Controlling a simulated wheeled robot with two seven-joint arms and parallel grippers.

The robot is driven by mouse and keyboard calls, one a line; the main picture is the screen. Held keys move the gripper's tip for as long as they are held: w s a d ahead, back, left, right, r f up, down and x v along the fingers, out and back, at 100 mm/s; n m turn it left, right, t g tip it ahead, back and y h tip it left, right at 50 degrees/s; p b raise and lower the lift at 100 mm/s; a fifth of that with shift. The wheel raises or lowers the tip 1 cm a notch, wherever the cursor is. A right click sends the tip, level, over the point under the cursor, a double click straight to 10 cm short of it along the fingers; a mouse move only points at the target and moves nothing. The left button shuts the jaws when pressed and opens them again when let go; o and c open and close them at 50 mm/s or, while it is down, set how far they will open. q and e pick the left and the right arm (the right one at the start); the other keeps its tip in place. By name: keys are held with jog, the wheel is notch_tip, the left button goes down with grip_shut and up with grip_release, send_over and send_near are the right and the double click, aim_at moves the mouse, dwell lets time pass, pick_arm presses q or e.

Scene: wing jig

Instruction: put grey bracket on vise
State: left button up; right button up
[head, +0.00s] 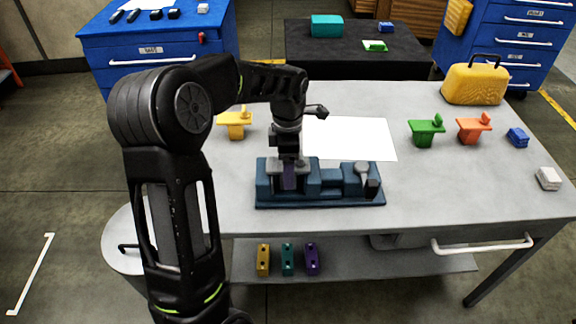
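The blue-grey vise (330,198) lies on the front part of the grey table. A grey bracket (275,164) with a flat top is at the left part of the vise, directly under my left gripper (287,157). A dark purplish block (289,180) shows below the bracket's top, between the vise's raised parts. My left gripper points straight down at the bracket and appears to touch it. Its fingertips are small and dark, so their closing and the bracket's seating cannot be made out. My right gripper is not in view.
A white sheet (350,138) lies behind the vise. Yellow (235,130), green (425,138) and orange (470,134) brackets stand on the table (430,190). A yellow case (474,84), blue block (518,137) and white block (548,178) are at right. Several coloured blocks lie on the lower shelf (375,263).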

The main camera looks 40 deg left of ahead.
pick_arm(q)
jog(key=shift+r, duration=0.1)
notch_tip(320, 180, up, 12)
dwell(0.5)
jog(key=shift+r, duration=0.1)
jog(key=shift+c, duration=0.4)
dwell(1.1)
